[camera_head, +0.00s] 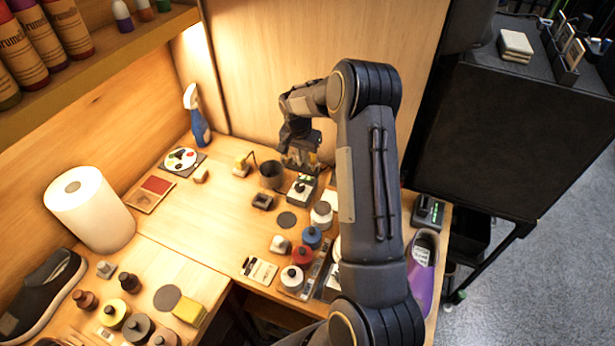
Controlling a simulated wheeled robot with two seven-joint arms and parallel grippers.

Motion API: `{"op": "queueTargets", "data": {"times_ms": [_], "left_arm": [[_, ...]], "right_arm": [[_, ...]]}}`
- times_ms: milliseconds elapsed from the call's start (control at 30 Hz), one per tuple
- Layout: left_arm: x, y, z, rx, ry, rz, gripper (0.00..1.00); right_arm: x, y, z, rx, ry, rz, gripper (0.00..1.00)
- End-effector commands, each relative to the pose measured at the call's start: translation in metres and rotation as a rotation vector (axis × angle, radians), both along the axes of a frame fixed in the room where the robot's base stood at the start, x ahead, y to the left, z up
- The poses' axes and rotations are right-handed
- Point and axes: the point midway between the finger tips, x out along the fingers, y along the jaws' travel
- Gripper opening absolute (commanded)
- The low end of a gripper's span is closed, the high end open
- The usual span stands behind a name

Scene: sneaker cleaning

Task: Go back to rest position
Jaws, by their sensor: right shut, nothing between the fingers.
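My right arm rises from the bottom of the head view, bends at the elbow and reaches over the back of the workbench (190,228). My right gripper (300,165) points down near the back wall. It is shut and empty, just above a small white-and-black device (302,187) and beside a dark cup (271,175). I cannot tell whether it touches either. My left gripper is not in view. A dark sneaker (45,290) lies at the lower left, and a purple shoe (422,270) lies right of my arm, partly hidden by it.
A paper towel roll (90,208) stands at the left and a blue spray bottle (197,118) at the back. Several paint bottles (302,256) crowd the bench near my arm. A shelf (110,50) overhangs at upper left. A black cabinet (510,120) stands at right.

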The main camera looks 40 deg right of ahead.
Motion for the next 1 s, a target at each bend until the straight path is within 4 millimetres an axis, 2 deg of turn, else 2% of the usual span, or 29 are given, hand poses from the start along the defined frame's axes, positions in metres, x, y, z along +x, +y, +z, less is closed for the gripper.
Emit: {"op": "queueTargets", "data": {"times_ms": [367, 467, 567, 667, 800, 900, 1000], "left_arm": [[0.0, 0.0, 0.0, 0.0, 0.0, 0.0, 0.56], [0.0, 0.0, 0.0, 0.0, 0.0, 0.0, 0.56], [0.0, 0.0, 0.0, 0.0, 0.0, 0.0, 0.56], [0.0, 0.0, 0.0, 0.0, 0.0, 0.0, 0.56], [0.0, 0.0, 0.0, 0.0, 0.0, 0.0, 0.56], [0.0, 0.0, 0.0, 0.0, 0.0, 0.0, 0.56], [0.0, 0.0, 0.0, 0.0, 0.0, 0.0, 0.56]], "right_arm": [[0.0, 0.0, 0.0, 0.0, 0.0, 0.0, 0.0], [-0.002, 0.003, 0.008, 0.006, -0.007, 0.01, 0.0], [-0.011, 0.013, 0.034, 0.024, -0.033, 0.051, 0.0], [-0.03, 0.035, 0.075, 0.056, -0.075, 0.128, 0.0], [-0.074, 0.076, 0.131, 0.104, -0.146, 0.275, 0.0], [-0.11, 0.106, 0.161, 0.131, -0.202, 0.386, 0.0], [-0.15, 0.136, 0.182, 0.151, -0.26, 0.5, 0.0]]}}
